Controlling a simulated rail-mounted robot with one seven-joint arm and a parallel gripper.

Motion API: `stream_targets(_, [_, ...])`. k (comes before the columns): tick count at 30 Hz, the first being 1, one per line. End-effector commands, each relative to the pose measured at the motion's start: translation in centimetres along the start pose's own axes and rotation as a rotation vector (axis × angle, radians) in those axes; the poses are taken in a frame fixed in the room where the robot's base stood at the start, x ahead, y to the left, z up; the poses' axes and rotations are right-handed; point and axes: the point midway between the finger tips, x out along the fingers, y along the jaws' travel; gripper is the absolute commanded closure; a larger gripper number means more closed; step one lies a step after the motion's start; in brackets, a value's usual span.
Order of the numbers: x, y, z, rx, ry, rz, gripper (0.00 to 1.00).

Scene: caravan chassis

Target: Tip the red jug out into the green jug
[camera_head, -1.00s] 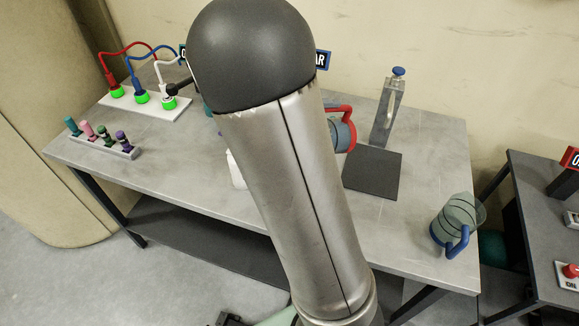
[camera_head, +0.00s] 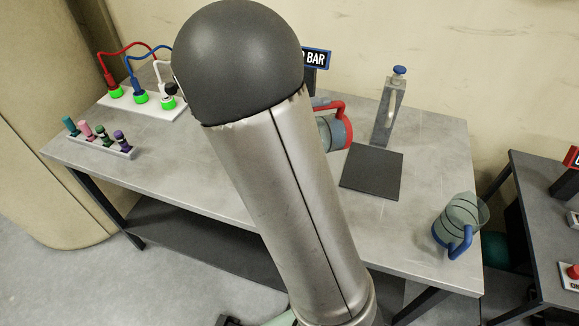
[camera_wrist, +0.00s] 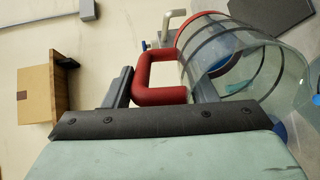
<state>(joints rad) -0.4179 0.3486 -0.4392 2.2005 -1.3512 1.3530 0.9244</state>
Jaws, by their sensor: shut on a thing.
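The red jug (camera_head: 328,131) is a clear jug with a red handle and a red band at one end. In the head view it is tilted well over on its side, the red-banded end to the right and its left part hidden behind my arm. The jug also shows in the wrist view (camera_wrist: 265,68), where the fingers of my gripper (camera_wrist: 163,88) are shut on its red handle. The jug's contents cannot be made out. I cannot make out a green jug; my arm covers the middle of the table.
A clear jug with a blue handle (camera_head: 459,222) stands at the table's right end. A dark square mat (camera_head: 371,172) lies near a tall dispenser (camera_head: 388,112) with a blue top. Plugged cables (camera_head: 150,107) and a peg rack (camera_head: 105,145) are on the left.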

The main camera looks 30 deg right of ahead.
Motion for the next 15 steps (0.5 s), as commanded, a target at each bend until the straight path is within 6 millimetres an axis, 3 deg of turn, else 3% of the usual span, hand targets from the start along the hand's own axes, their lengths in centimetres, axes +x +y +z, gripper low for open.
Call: stream_targets(15, [-1.3, 0.1, 0.0, 0.000, 0.001, 0.104, 1.00])
